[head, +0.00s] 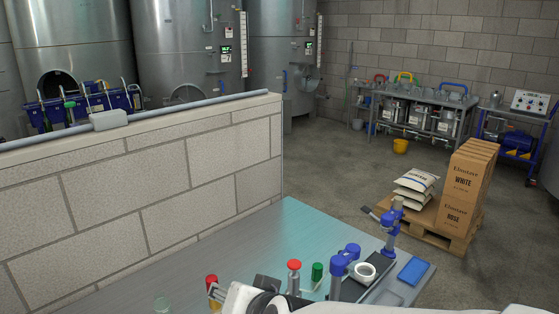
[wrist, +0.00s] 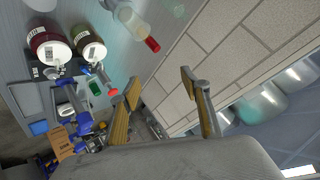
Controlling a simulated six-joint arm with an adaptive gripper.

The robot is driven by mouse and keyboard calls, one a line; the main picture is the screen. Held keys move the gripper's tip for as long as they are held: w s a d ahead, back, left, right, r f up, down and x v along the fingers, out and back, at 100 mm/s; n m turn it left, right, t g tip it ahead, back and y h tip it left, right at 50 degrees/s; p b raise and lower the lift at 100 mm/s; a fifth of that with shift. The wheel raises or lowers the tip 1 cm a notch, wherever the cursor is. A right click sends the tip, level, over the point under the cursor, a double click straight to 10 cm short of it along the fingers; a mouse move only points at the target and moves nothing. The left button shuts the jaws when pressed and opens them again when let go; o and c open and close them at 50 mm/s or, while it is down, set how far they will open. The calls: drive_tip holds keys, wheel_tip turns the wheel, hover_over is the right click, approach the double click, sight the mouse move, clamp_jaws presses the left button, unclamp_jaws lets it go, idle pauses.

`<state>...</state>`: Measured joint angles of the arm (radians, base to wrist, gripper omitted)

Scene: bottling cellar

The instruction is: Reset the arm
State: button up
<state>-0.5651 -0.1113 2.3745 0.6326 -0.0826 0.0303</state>
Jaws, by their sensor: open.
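My gripper (wrist: 160,80) shows in the wrist view with its two tan-padded fingers spread apart. Nothing is between them; the block wall and bench edge show behind the gap. In the head view, part of my white arm crosses the bottom edge, and I cannot make out the fingertips there. The grey bench (head: 250,245) lies under and around the arm.
On the bench are a red-topped item (head: 294,266), a green-capped item (head: 317,271), a blue-clamped stand (head: 345,262), a white ring (head: 365,272) and a blue pad (head: 413,270). Two dark jars (wrist: 48,48) show by wrist. A block wall (head: 150,180) borders the bench.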

drive_tip(key=s+d+g+h, duration=0.2)
drive_tip(key=s+d, duration=0.8)
drive_tip(key=d, duration=0.2)
drive_tip(key=s+d+n+g+h, duration=0.1)
drive_tip(key=s+d+h, duration=0.2)
drive_tip(key=s+d, duration=0.7)
drive_tip(key=d, duration=0.3)
drive_tip(key=shift+d+g, duration=0.2)
drive_tip(key=shift+g, duration=0.2)
